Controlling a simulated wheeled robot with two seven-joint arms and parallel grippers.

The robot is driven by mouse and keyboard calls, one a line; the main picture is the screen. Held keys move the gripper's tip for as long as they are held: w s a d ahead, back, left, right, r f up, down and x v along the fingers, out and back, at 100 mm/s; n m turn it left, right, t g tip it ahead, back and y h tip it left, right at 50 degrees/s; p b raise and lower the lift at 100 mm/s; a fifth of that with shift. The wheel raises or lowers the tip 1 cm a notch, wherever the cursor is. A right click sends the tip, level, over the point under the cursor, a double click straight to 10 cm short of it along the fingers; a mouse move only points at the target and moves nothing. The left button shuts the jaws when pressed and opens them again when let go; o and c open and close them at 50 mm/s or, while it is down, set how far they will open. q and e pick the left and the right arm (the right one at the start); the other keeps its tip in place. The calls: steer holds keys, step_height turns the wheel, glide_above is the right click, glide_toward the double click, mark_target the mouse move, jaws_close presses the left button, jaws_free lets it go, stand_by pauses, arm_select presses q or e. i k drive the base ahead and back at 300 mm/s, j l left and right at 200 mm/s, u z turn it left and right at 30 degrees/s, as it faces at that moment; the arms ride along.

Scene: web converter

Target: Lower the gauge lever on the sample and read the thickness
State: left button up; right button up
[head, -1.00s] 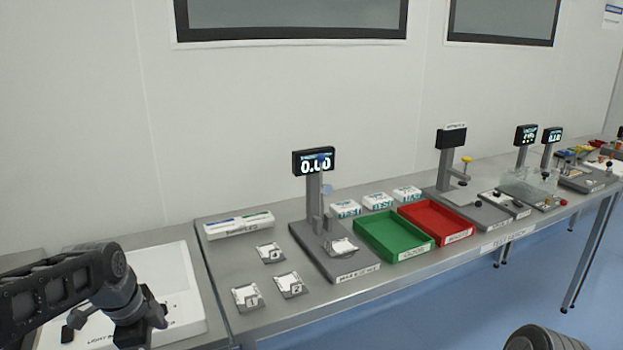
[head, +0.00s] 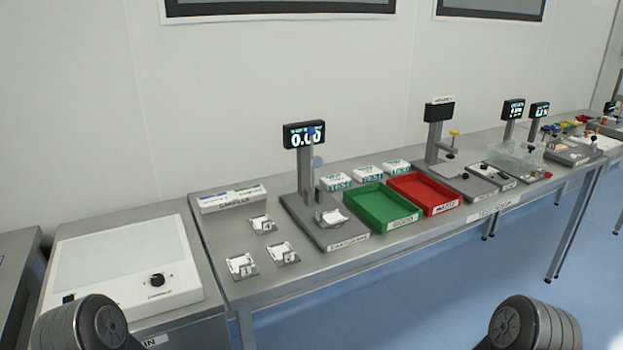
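The thickness gauge (head: 306,175) stands on a grey base on the bench, left of the green tray. Its display (head: 304,134) reads 0.00. A white sample (head: 333,217) lies on the gauge base, beneath the measuring parts. Whether anything touches it is too small to tell. Neither gripper is in view; only rounded parts of my two arms show at the bottom edge.
Small holders with white samples (head: 241,264) lie left of the gauge. A green tray (head: 382,222) and a red tray (head: 440,208) stand to its right, with white boxes (head: 367,174) behind. A light box (head: 85,264) is at left. A second instrument (head: 438,132) stands further right.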

mark_target(317, 162)
steer(key=i+l, duration=0.5)
steer(key=i+l+u, duration=0.25)
steer(key=u, duration=1.3)
